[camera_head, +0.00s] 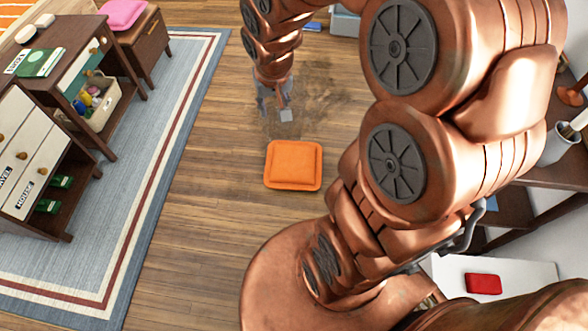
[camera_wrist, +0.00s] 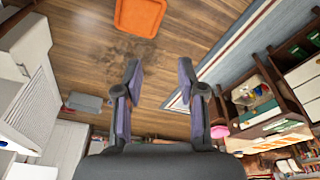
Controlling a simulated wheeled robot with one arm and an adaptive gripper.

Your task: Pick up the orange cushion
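The orange cushion (camera_head: 293,166) lies flat on the wooden floor near the middle of the head view. It also shows at the top edge of the wrist view (camera_wrist: 140,16), partly cut off. My gripper (camera_head: 279,112) hangs above the floor, a little beyond the cushion in the head view and apart from it. In the wrist view my gripper (camera_wrist: 160,75) has its two fingers spread with bare floor showing between them. Nothing is held.
A blue-grey bordered rug (camera_head: 150,150) lies left of the cushion. Dark wooden furniture (camera_head: 75,90) with drawers stands on it. A pink cushion (camera_head: 122,13) sits on a small cabinet. A red item (camera_head: 483,283) lies on a white surface at lower right. Floor around the orange cushion is clear.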

